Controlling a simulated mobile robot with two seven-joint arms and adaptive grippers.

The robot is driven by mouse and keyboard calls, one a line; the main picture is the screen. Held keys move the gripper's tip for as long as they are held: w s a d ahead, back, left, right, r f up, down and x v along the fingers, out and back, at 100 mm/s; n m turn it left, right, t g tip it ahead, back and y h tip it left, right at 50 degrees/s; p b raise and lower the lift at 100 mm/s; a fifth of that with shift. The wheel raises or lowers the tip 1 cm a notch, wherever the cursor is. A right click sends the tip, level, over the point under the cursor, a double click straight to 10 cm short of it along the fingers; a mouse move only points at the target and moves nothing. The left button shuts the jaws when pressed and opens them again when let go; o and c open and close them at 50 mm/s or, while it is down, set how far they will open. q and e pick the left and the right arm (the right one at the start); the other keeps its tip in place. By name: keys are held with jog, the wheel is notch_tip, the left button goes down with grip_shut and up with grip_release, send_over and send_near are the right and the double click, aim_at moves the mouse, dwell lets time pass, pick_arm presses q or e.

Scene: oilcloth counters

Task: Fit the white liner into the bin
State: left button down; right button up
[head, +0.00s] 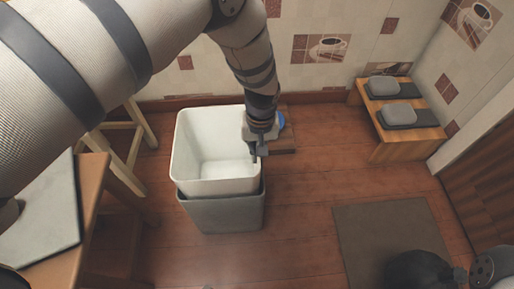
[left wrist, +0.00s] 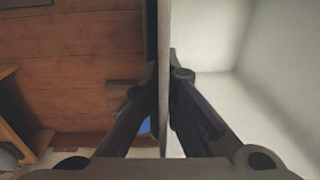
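The white liner (head: 215,175) stands upright in the grey bin (head: 222,214), with much of its wall showing above the bin's rim. How deep it sits inside is hidden. My left gripper (head: 256,150) is at the liner's right wall. In the left wrist view, my left gripper (left wrist: 164,78) has one finger on each side of the liner's wall (left wrist: 164,40), shut on it, with the liner's pale inside to the right and the floor to the left. My right gripper is not in view; only dark and grey parts of my own body show at the bottom right.
A wooden bench (head: 402,146) with grey pads stands by the wall at the right. A dark mat (head: 392,236) lies on the floor. A wooden table (head: 92,205) and stool (head: 128,160) are on the left. A blue item (head: 281,120) is behind my gripper.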

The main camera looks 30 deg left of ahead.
pick_arm(q)
jog(key=shift+s+f, duration=0.25)
jog(key=shift+f, duration=0.2)
jog(key=c, duration=1.7)
grip_release()
jog(key=shift+a, duration=0.1)
jog(key=shift+w+f, duration=0.1)
jog(key=shift+f, duration=0.1)
jog(key=shift+r, duration=0.1)
jog(key=shift+w+r, duration=0.1)
jog(key=shift+r, duration=0.2)
jog(key=r, duration=1.1)
jog(key=shift+d+r, duration=0.25)
